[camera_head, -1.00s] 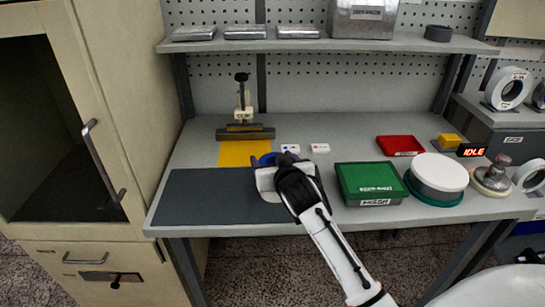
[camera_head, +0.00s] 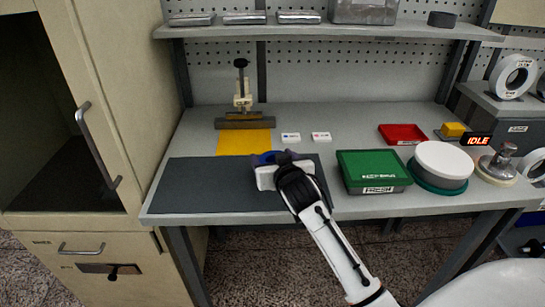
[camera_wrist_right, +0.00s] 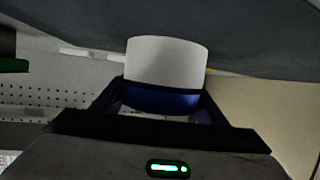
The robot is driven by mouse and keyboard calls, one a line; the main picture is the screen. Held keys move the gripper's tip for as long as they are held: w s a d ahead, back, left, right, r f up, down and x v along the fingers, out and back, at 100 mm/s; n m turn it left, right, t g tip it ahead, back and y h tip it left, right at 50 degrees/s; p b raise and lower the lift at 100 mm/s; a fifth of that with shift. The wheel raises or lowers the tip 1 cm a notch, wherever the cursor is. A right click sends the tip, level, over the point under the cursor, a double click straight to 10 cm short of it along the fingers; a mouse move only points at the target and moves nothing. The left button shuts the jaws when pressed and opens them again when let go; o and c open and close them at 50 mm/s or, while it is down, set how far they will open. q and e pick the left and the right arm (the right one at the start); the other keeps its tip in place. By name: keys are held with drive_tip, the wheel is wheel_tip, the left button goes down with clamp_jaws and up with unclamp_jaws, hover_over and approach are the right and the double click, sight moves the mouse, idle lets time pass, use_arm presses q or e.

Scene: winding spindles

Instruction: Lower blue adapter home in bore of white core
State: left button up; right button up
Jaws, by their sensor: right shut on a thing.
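My right gripper (camera_head: 270,166) is over the right part of the dark mat (camera_head: 205,188), pointing down. A bit of blue shows at its far side in the head view. In the right wrist view my gripper (camera_wrist_right: 162,92) is shut with the blue adapter (camera_wrist_right: 160,98) between its fingers. The white core (camera_wrist_right: 166,60) lies directly against the adapter, between it and the dark mat. The bore and the depth of the adapter in it are hidden. My left gripper is out of view.
A yellow mat (camera_head: 243,142) and a clamp-like stand (camera_head: 242,100) are behind the dark mat. Two small cards (camera_head: 291,137) lie near it. A green box (camera_head: 372,168), red tray (camera_head: 402,133) and white-topped round item (camera_head: 442,160) stand right. The dark mat's left part is clear.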

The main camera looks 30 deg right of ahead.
drive_tip(key=o, duration=1.1)
drive_tip(key=shift+o, duration=0.2)
drive_tip(key=v, duration=1)
drive_tip(key=shift+s+a, duration=0.1)
drive_tip(key=shift+s, duration=0.1)
